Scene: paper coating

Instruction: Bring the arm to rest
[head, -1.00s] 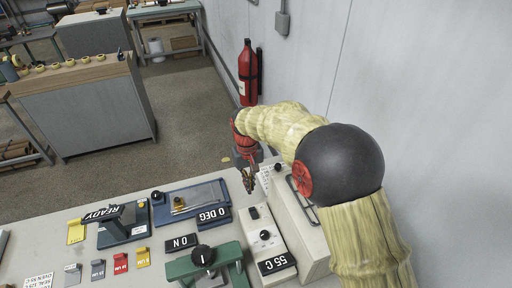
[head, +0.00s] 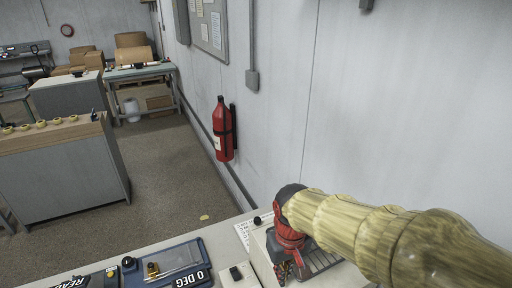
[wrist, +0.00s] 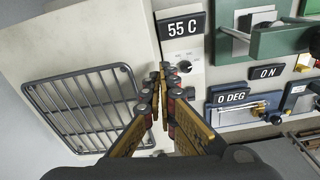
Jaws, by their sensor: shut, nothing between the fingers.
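My gripper (head: 285,270) hangs pointing down at the bottom of the head view, beside the dark grille (head: 322,262) on top of a pale box unit. In the wrist view my gripper (wrist: 163,72) shows its two fingers drawn together at the tips, with nothing between them. Below it in that view lie the white unit with the 55 C sign (wrist: 183,26) and the barred grille (wrist: 85,105). My arm reaches in from the lower right of the head view. The height of the fingertips above the unit cannot be told.
The blue device with the 0 DEG sign (head: 190,278) stands on the bench left of my gripper. A green device (wrist: 278,40) shows in the wrist view. A red fire extinguisher (head: 223,130) hangs on the wall behind. The floor beyond the bench is open.

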